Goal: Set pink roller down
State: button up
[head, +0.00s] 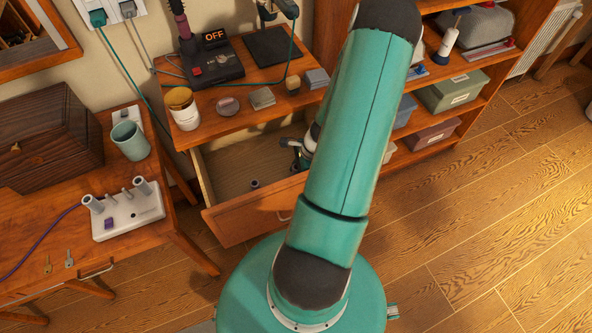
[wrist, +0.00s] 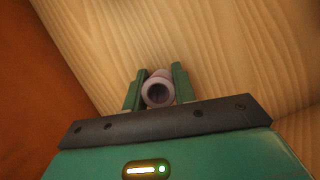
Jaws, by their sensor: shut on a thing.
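The pink roller (wrist: 158,92) is a small, pale pinkish hollow tube, seen end-on in the wrist view. My gripper (wrist: 157,86) is shut on it, with one green finger on each side. Light wood lies beyond the fingers; I cannot tell whether the roller touches it. In the head view my gripper (head: 297,152) is over the open drawer (head: 225,172), mostly hidden behind my arm, and the roller cannot be made out there.
A small dark item (head: 255,184) lies in the drawer. A white device with several posts (head: 128,212), a teal cup (head: 130,140) and a dark wooden box (head: 48,138) stand on the left table. The tabletop above the drawer holds several items. Shelves (head: 468,105) stand right.

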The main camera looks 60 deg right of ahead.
jog(key=shift+f, duration=0.1)
jog(key=o, duration=1)
jog(key=shift+c, duration=0.2)
jog(key=v, duration=1.2)
